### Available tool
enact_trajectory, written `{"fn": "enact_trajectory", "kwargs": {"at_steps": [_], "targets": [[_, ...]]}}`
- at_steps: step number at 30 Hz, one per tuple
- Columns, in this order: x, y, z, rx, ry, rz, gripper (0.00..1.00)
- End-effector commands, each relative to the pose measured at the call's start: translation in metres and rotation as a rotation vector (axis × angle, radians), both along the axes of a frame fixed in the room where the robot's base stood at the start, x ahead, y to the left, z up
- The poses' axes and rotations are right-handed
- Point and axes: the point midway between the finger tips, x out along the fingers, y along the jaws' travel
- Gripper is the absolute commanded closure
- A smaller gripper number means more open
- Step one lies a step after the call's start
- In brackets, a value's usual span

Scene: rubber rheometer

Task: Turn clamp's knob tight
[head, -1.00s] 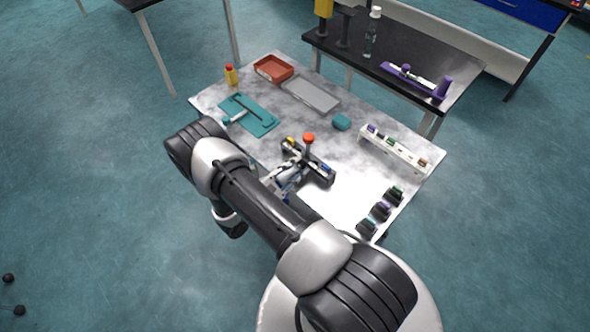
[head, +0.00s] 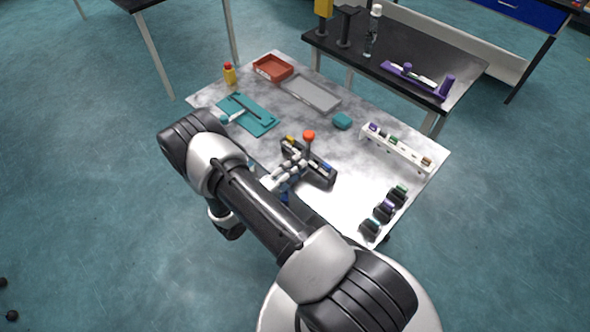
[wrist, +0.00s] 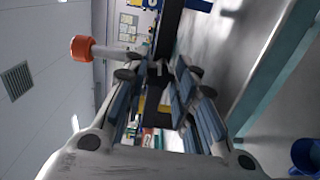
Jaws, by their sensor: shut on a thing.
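The clamp appears to be the black fixture (head: 320,178) on the near middle of the pale table, with a red-orange knob (head: 309,136) on an upright post. This knob shows at the left in the wrist view (wrist: 80,48), outside my fingers. The fixture also bears a small yellow part (head: 290,139) and a blue part (head: 327,168). My gripper (head: 298,163) is at the fixture's near side, closed on a small dark part of it. In the wrist view my fingers (wrist: 158,78) reach to a dark part (wrist: 165,52); its exact shape and the grip are partly hidden.
A white rack (head: 402,151) and several black-based items (head: 384,211) stand to the right. A teal block (head: 342,121), grey tray (head: 312,95), red tray (head: 272,68), yellow bottle (head: 229,74) and teal board (head: 248,122) lie beyond. Bare table lies between them.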

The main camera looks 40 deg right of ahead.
Motion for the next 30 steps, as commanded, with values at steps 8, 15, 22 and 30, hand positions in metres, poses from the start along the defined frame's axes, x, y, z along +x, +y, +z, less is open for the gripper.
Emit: {"fn": "enact_trajectory", "kwargs": {"at_steps": [8,15,22,30], "targets": [[0.0003,0.0001,-0.0009,0.021,-0.145,0.001,0.98],[0.0003,0.0001,-0.0005,0.029,-0.200,0.001,0.98],[0.0004,0.0002,-0.0003,0.029,-0.209,0.001,0.98],[0.0004,0.0002,-0.0002,0.029,-0.209,0.001,0.72]]}}
